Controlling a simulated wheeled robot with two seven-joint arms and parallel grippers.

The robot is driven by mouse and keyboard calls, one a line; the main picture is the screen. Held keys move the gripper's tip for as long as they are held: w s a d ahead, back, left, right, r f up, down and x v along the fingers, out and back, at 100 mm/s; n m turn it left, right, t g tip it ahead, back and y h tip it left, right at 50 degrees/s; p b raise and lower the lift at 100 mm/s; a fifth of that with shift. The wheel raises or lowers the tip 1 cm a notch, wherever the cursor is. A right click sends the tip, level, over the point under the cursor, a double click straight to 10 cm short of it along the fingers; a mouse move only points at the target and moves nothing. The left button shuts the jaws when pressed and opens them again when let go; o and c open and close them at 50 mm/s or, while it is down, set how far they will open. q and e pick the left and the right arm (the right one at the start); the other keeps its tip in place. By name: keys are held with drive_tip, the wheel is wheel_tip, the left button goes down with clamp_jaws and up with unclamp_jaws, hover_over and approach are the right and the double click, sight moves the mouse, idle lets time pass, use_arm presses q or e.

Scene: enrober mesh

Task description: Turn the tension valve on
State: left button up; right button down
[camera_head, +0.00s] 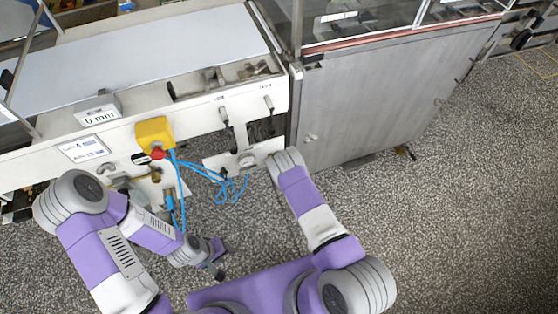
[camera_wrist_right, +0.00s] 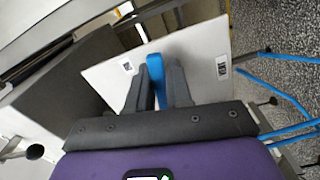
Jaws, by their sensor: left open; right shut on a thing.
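In the right wrist view, my right gripper (camera_wrist_right: 158,90) has its two dark fingers closed on a narrow blue lever (camera_wrist_right: 155,66), which I take to be the tension valve's handle. The lever stands in front of a white plate (camera_wrist_right: 208,48) with two small printed labels. The valve body behind the fingers is hidden. In the head view, the white plate (camera_head: 215,161) shows low on the machine, and my right arm reaches to its right end; the right gripper is not clear there. My left gripper (camera_head: 219,259) is open and empty, low over the floor.
A yellow box with a red button (camera_head: 155,133) sits on the machine front. Loose blue hoses (camera_head: 181,195) hang below it, near the white plate. A grey metal cabinet (camera_head: 385,95) stands to the right. The speckled floor (camera_head: 460,210) is clear at right.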

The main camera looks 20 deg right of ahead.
drive_tip(key=shift+s+d+r+n, duration=0.1)
drive_tip(key=shift+n, duration=0.45)
drive_tip(key=shift+d+r+n, duration=0.1)
drive_tip(key=shift+n, duration=0.45)
drive_tip(key=c, duration=1.1)
unclamp_jaws()
drive_tip(key=shift+r, duration=0.1)
drive_tip(key=shift+a, duration=0.1)
drive_tip(key=s+p, duration=0.2)
drive_tip(key=s, duration=0.5)
drive_tip(key=shift+s, duration=0.25)
drive_tip(key=shift+d, duration=0.2)
